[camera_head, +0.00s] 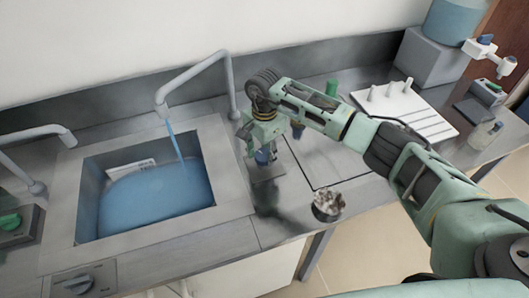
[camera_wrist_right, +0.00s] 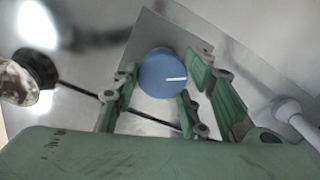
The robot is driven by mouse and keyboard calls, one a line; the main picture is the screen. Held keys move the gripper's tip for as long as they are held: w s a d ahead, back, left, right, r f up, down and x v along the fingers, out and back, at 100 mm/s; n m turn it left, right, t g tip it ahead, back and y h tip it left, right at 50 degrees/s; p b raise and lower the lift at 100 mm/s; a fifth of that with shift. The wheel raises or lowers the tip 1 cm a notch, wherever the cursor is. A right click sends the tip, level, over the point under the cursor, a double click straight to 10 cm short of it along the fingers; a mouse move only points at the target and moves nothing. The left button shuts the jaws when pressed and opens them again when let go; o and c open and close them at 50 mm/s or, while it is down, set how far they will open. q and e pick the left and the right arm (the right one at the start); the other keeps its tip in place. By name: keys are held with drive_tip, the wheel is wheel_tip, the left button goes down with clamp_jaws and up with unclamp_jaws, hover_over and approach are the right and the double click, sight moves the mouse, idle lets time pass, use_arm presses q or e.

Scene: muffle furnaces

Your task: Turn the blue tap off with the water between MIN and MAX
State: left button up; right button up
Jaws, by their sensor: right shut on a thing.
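The blue tap knob (camera_head: 262,157) stands on a square plate (camera_head: 268,173) right of the sink (camera_head: 228,180). My right gripper (camera_head: 262,148) is shut on the knob from above. In the right wrist view, the blue knob (camera_wrist_right: 160,78) sits between the fingers, its white mark pointing right. Blue water (camera_head: 155,200) lies in the sink, and a stream (camera_head: 174,140) runs into it from the grey spout (camera_head: 190,75). A pale label (camera_head: 130,168) is on the back wall above the water; its MIN and MAX marks are too small to read. My left gripper is out of view.
Another spout (camera_head: 35,132) and a green knob (camera_head: 10,222) are at the left. A white rack (camera_head: 405,110) lies behind my right arm.

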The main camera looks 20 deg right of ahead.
drive_tip(key=m+b, duration=0.2)
drive_tip(key=m, duration=0.1)
drive_tip(key=shift+s+f, duration=0.15)
drive_tip(key=shift+f, duration=0.15)
drive_tip(key=m+b, duration=0.1)
drive_tip(key=m, duration=0.1)
drive_tip(key=shift+a+m+b, duration=0.1)
drive_tip(key=shift+m+b, duration=0.2)
drive_tip(key=shift+b, duration=0.1)
drive_tip(key=m+b, duration=0.3)
drive_tip(key=m, duration=0.3)
drive_tip(key=shift+a, duration=0.15)
drive_tip(key=m+b, duration=0.2)
drive_tip(key=m, duration=0.4)
drive_tip(key=shift+a+r+m, duration=0.1)
drive_tip(key=shift+m, duration=0.3)
drive_tip(key=m, duration=0.2)
drive_tip(key=m+b, duration=0.1)
drive_tip(key=m, duration=0.2)
drive_tip(key=shift+w+r+m, duration=0.1)
drive_tip(key=shift+w+m, duration=0.1)
drive_tip(key=shift+m, duration=0.1)
drive_tip(key=o, duration=1.1)
drive_tip(key=shift+w+a, duration=0.1)
drive_tip(key=shift+w, duration=0.05)
